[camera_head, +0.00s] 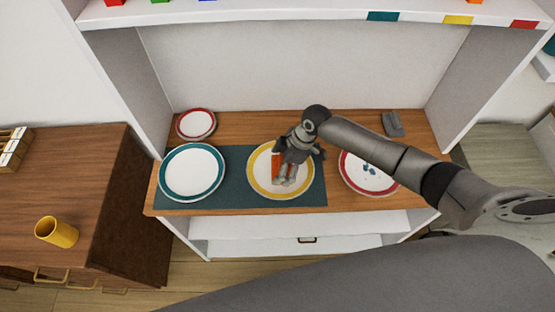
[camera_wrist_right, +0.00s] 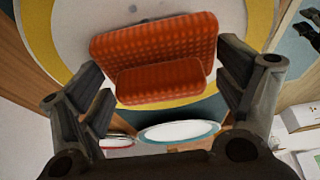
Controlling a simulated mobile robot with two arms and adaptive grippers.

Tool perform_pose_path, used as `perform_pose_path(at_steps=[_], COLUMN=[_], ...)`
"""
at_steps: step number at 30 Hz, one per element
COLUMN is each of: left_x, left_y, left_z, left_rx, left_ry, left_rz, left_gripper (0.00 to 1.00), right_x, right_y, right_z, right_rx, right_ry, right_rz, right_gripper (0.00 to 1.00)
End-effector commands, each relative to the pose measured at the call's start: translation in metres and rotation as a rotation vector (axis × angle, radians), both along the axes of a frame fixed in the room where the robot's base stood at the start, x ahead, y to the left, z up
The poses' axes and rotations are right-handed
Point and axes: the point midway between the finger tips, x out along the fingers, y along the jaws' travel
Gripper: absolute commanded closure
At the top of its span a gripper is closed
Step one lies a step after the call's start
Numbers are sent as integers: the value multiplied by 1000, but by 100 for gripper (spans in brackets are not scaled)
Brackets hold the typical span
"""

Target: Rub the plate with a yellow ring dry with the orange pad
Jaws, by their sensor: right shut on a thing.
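The plate with a yellow ring (camera_head: 252,178) lies on a dark teal mat (camera_head: 236,202) in the middle of the wooden counter. My right gripper (camera_head: 287,177) is over this plate, pointing down, and is shut on the orange pad (camera_head: 276,162). In the right wrist view the pad (camera_wrist_right: 155,45) is ribbed, with a smaller block on top between the fingers. The plate's yellow rim (camera_wrist_right: 43,45) shows behind it. The pad is at or just above the plate's face; I cannot tell if they touch. The gripper hides part of the plate. My left gripper is out of view.
A teal-rimmed plate (camera_head: 192,172) lies on the mat's left part. A red-rimmed plate (camera_head: 352,182) with blue-grey bits lies to the right, partly under my arm. A small red-rimmed plate (camera_head: 196,123) and a grey object (camera_head: 393,124) are farther back. A shelf (camera_head: 300,12) overhangs.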

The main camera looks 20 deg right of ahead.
Motion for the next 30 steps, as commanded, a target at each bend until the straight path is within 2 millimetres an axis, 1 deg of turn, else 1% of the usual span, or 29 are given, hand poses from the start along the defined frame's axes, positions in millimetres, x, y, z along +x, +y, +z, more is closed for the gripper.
perform_pose_path(at_steps=[1, 5, 17, 26, 30], left_x=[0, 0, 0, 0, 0], left_y=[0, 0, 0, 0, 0], left_z=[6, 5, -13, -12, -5], left_rx=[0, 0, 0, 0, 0], left_ry=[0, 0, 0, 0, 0], left_rz=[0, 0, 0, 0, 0], left_gripper=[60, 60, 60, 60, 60], right_x=[-4, -6, 18, 18, 18], right_y=[-2, -3, 10, 10, 10], right_z=[3, 1, -3, -2, 6], right_rx=[-1, 1, 1, 0, 0], right_ry=[1, -2, -2, -1, -1], right_rz=[0, 1, 1, 0, 0], right_gripper=[37, 37, 37, 37, 37])
